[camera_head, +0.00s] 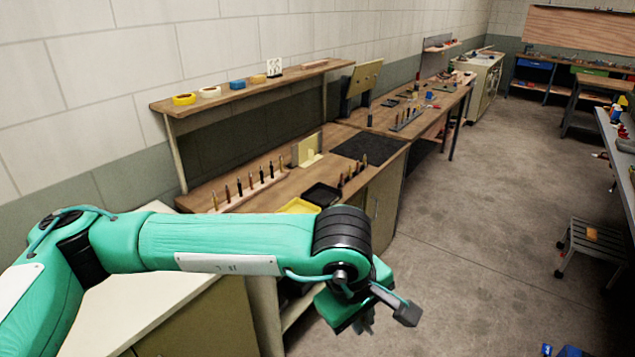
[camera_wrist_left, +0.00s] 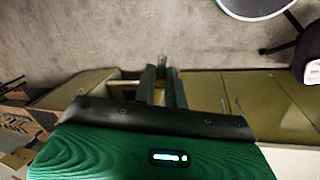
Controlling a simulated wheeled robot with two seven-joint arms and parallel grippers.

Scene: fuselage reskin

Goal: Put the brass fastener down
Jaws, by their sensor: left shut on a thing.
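My left gripper (camera_head: 385,312) is held out over the floor in front of the bench, well away from the bench top. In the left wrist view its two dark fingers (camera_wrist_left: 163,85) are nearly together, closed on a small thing. What shows between them is narrow and mostly hidden by the fingers; I take it as the brass fastener, but its shape is not clear. My right gripper is not in view.
The wooden bench holds a rack of several upright pin-like tools (camera_head: 247,190), a yellow tray (camera_head: 298,206), a black tray (camera_head: 322,194) and a dark mat (camera_head: 368,148). A shelf (camera_head: 240,89) stands above. A step stool (camera_head: 592,241) is at right; the floor between is open.

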